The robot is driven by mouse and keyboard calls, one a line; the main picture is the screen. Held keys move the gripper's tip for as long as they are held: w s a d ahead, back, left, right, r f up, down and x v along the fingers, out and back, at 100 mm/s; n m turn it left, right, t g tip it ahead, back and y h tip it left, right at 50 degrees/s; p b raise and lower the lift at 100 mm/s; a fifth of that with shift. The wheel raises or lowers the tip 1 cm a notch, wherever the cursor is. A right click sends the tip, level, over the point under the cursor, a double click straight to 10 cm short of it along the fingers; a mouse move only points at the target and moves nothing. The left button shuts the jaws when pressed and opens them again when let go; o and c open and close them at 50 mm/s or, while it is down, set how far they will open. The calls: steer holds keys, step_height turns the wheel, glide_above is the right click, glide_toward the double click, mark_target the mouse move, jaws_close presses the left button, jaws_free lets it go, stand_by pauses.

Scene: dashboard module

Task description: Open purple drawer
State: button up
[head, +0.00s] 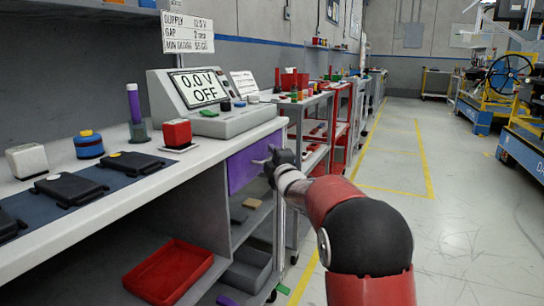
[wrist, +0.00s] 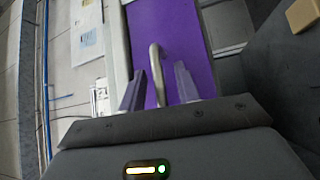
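The purple drawer (head: 246,163) is set under the right end of the workbench top, and its front looks flush with the bench. In the wrist view the purple drawer front (wrist: 172,35) fills the upper middle. A pale curved handle (wrist: 154,62) stands out from it. My gripper (head: 266,160) is at the drawer front and hides part of it in the head view. In the wrist view my gripper (wrist: 161,70) is open, with one finger on each side of the handle. A gap shows on both sides of the handle.
The workbench top (head: 110,207) holds a grey console (head: 214,100), a red block (head: 177,134), a blue jar (head: 89,144) and dark modules. A red tray (head: 168,271) lies on the lower shelf. A red cart (head: 334,115) stands beyond the bench.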

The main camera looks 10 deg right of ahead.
jaws_close()
stand_by(0.3)
steer(key=s+d+b, duration=0.3)
steer(key=s+d, duration=0.8)
steer(key=d, duration=0.4)
steer(key=shift+s+d+b, duration=0.25)
steer(key=shift+d+b, duration=0.1)
steer(key=shift+f, duration=0.1)
jaws_free()
steer(key=s+d, duration=0.1)
steer(key=s, duration=0.6)
steer(key=shift+s+f+b, duration=0.3)
steer(key=shift+f+b, duration=0.05)
steer(key=shift+f, duration=0.1)
